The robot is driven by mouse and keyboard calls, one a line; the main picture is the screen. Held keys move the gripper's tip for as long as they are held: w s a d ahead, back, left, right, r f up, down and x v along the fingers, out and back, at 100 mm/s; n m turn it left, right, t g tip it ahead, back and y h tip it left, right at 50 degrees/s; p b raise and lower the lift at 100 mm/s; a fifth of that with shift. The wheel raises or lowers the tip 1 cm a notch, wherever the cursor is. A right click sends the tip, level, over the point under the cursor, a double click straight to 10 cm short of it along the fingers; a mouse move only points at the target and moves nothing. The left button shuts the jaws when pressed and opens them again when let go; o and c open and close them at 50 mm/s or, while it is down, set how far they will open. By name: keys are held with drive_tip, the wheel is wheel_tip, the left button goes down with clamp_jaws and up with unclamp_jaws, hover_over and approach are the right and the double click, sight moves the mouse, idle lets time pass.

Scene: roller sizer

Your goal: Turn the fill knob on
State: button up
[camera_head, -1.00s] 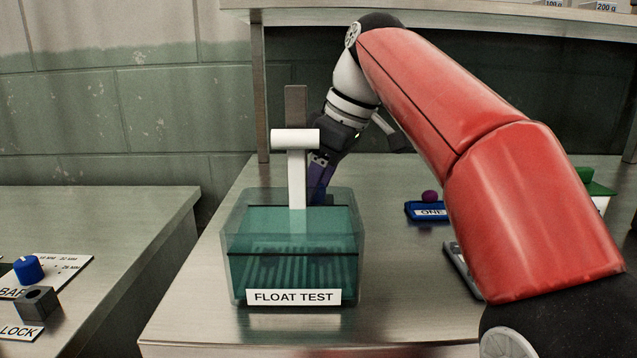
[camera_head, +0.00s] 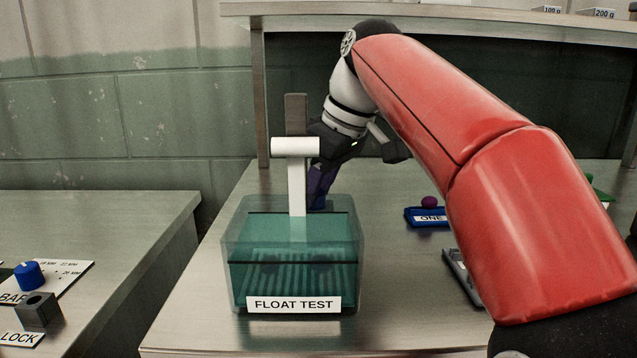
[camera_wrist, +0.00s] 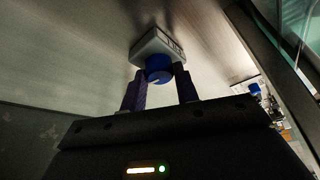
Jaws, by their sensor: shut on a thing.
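The fill knob is a blue round knob (camera_wrist: 159,68) on a pale grey box (camera_wrist: 153,44) with partly readable dark lettering, seen in the wrist view. My gripper (camera_wrist: 161,84) has its two purple fingers on either side of the knob, shut on it. In the head view my gripper (camera_head: 320,188) is behind the tank's white T-shaped post, and the knob and its box are hidden there. The knob's pointer cannot be made out.
A teal tank (camera_head: 240,280) labelled FLOAT TEST stands in front of my gripper, with a white T-shaped post (camera_head: 297,180). A blue ONE tray (camera_head: 410,216) holds a purple ball to the right. Another blue knob (camera_head: 28,274) sits on the left bench. A shelf (camera_head: 440,18) runs overhead.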

drive_tip(key=shift+a+m+t+h+p, duration=0.1)
drive_tip(key=shift+m+t+h+p, duration=0.25)
drive_tip(key=shift+m, duration=0.7)
drive_tip(key=shift+m+t+h+p, duration=0.15)
drive_tip(key=shift+m+h+p, duration=0.2)
drive_tip(key=shift+m, duration=0.7)
drive_tip(key=o, duration=1)
drive_tip(key=shift+c, duration=0.2)
drive_tip(key=p+v, duration=0.2)
drive_tip(key=v, duration=0.6)
drive_tip(key=shift+f, duration=0.1)
